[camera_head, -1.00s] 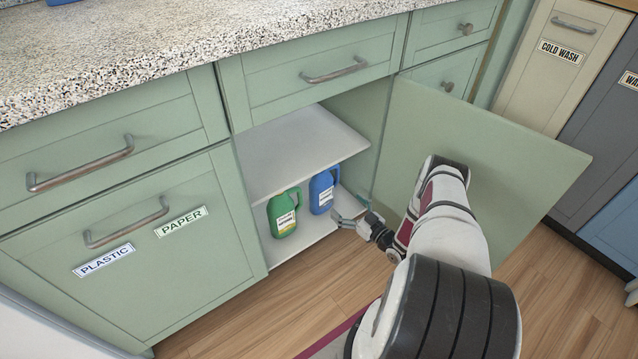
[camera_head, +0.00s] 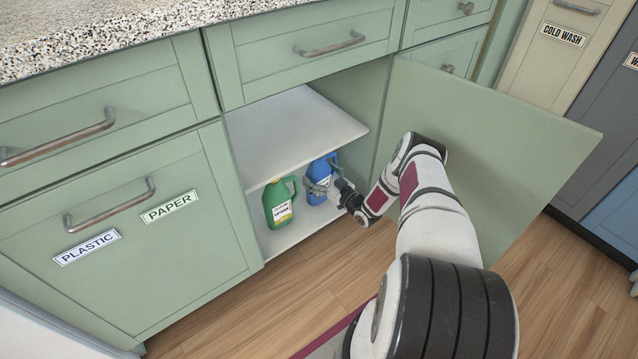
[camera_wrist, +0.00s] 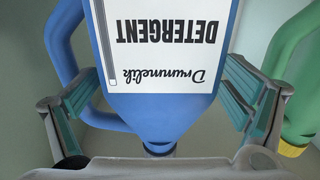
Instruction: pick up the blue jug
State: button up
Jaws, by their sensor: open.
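The blue jug (camera_head: 318,171) stands upright on the lower shelf of the open cabinet, partly hidden by my gripper in the head view. My gripper (camera_head: 318,187) is open at the jug's front. In the wrist view the blue jug (camera_wrist: 160,112) appears upside down and fills the middle, with its white detergent label facing me. The open fingers of my gripper (camera_wrist: 158,95) lie on either side of its body, with the jug's handle at the left finger. I cannot tell whether the fingers touch it.
A green jug (camera_head: 280,205) stands just left of the blue one and shows at the right edge of the wrist view (camera_wrist: 295,85). An upper shelf (camera_head: 295,135) is above. The open cabinet door (camera_head: 490,150) is beside my arm on the right.

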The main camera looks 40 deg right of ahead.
jog(key=shift+w, duration=0.4)
jog(key=shift+r, duration=0.15)
jog(key=c, duration=1.7)
